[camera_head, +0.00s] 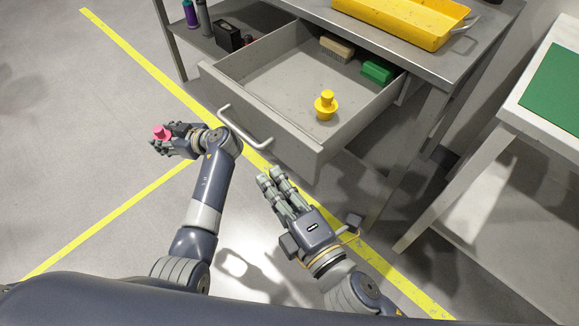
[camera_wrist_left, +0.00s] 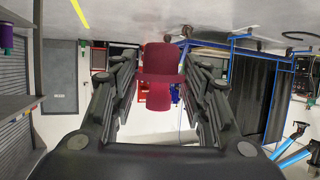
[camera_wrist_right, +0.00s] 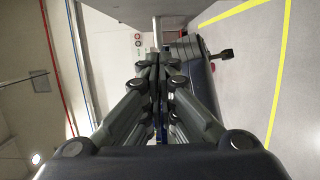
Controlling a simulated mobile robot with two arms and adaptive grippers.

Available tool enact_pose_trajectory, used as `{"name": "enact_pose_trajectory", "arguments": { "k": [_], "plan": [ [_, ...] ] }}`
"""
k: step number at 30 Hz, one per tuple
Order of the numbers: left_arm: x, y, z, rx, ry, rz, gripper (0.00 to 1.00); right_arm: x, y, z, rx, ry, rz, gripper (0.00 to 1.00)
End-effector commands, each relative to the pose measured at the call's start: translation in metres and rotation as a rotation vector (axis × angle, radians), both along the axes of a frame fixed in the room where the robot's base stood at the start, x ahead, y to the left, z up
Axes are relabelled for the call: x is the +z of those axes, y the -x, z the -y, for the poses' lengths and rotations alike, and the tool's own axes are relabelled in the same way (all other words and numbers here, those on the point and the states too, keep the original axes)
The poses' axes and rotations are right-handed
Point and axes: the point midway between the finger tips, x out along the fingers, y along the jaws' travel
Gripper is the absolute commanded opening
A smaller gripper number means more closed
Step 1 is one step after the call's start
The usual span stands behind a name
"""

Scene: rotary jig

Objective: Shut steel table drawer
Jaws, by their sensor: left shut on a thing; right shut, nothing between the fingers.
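The steel table (camera_head: 405,45) stands at the top centre of the head view. Its grey drawer (camera_head: 250,120) is pulled out, with a bar handle (camera_head: 243,133) on its front. My left gripper (camera_head: 163,134) is left of the drawer, shut on a pink-red knobbed piece (camera_head: 159,131); that piece also shows dark red between the fingers in the left wrist view (camera_wrist_left: 161,90). My right gripper (camera_head: 272,178) is shut and empty, just in front of and below the drawer front. In the right wrist view its fingers (camera_wrist_right: 160,65) are together.
The drawer holds a yellow knobbed piece (camera_head: 325,105), a green block (camera_head: 378,70) and a brush (camera_head: 337,47). A yellow tray (camera_head: 400,20) sits on the tabletop. A shelf at left holds bottles and a black box (camera_head: 228,36). A side table (camera_head: 530,110) stands at right.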

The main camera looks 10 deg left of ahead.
Motion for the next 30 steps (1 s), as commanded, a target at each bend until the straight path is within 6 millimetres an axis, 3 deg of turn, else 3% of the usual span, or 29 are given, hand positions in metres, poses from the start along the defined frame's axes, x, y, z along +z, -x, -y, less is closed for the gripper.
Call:
{"name": "enact_pose_trajectory", "arguments": {
  "k": [6,23,30],
  "plan": [
    [-0.001,0.0,0.0,0.0,0.0,0.0,0.18,-0.001,-0.023,0.021,-0.001,0.005,0.002,0.0],
    [0.0,0.0,0.0,0.0,-0.001,0.0,0.18,0.0,-0.03,0.027,-0.001,0.003,0.0,0.0],
    [0.008,0.0,0.0,0.0,-0.001,0.0,0.18,0.001,-0.049,0.042,-0.004,0.008,0.003,0.0]
  ]
}}
